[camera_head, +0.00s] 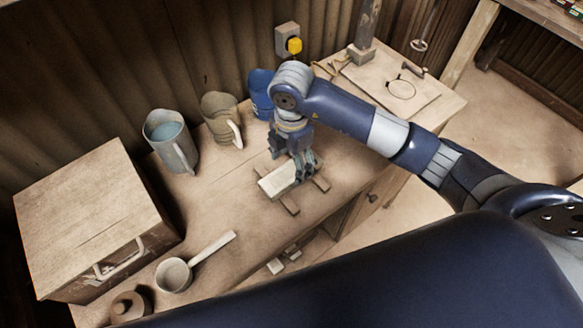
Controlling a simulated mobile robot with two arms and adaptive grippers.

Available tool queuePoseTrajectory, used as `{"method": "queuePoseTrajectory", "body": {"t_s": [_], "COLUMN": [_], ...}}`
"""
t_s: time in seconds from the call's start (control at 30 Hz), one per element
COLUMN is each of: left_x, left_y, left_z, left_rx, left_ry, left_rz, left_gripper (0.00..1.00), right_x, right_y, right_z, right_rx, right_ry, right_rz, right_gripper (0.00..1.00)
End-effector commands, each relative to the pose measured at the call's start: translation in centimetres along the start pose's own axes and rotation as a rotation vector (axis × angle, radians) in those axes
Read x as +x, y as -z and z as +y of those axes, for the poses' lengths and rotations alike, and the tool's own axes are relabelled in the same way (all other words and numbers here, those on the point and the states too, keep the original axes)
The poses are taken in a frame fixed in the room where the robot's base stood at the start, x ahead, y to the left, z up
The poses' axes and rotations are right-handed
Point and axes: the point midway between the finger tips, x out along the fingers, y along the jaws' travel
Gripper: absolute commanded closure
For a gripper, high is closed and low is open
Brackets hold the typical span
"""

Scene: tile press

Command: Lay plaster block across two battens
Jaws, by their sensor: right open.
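A pale plaster block (277,184) lies on the bench across two dark wooden battens. The left batten (290,205) shows beyond the block's near side, and the right batten (321,183) shows at its right end. The block looks flat, though the gripper hides its right part. My right gripper (304,174) points down at the right part of the block, with its fingers open around or just beside it; I cannot tell whether they touch. My left gripper is not in view.
A board (392,88) lies at the right. The bench front is clear.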

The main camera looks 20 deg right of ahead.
Motion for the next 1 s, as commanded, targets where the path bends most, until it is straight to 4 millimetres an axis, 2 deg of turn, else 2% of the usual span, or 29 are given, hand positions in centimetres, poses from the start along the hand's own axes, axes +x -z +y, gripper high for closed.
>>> {"method": "queuePoseTrajectory", "body": {"t_s": [0.1, 0.2, 0.4, 0.6, 1.0], "left_x": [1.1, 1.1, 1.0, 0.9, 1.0], "left_y": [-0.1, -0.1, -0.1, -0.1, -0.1], "left_z": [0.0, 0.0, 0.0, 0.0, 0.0], "left_rx": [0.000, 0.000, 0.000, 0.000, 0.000], "left_ry": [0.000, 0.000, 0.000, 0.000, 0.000], "left_rz": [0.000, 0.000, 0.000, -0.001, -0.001], "left_gripper": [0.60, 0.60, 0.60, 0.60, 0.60], "right_x": [-2.7, -5.1, -7.7, -8.5, -8.4], "right_y": [0.0, -0.1, -0.1, 0.0, 0.0], "right_z": [0.2, 0.2, 0.1, 0.0, 0.0], "right_rx": [-0.002, -0.001, 0.000, 0.000, 0.001], "right_ry": [-0.009, -0.008, -0.003, 0.000, 0.000], "right_rz": [-0.001, -0.004, -0.003, -0.001, 0.000], "right_gripper": [0.33, 0.33, 0.33, 0.33, 0.33]}}
